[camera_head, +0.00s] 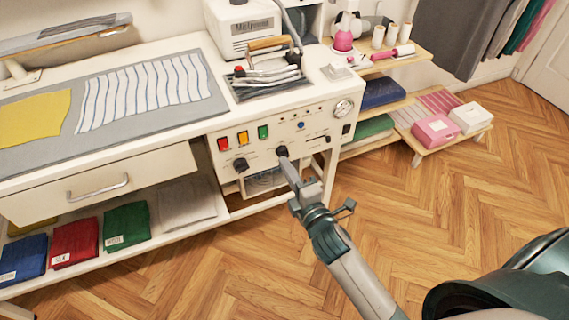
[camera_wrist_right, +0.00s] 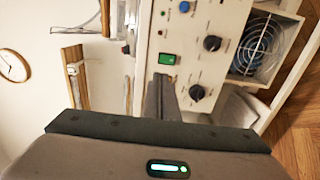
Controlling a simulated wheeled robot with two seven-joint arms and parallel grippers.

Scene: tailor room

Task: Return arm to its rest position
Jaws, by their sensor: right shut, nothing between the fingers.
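My right gripper (camera_head: 288,168) reaches in from the lower right in the head view, its fingers shut and empty. Its tip is in front of the white control panel (camera_head: 318,122), by a black knob (camera_head: 282,151). In the right wrist view the closed fingers (camera_wrist_right: 160,97) point at the panel, near the green button (camera_wrist_right: 166,59) and a black knob (camera_wrist_right: 197,93). I cannot tell whether the fingertips touch the panel. My left gripper is not in view.
The worktable holds a striped cloth (camera_head: 146,92) and a yellow cloth (camera_head: 35,118). An iron (camera_head: 267,70) rests above the panel. A low shelf (camera_head: 440,140) with pink and white boxes stands at the right. The wooden floor (camera_head: 250,270) in front is mostly clear.

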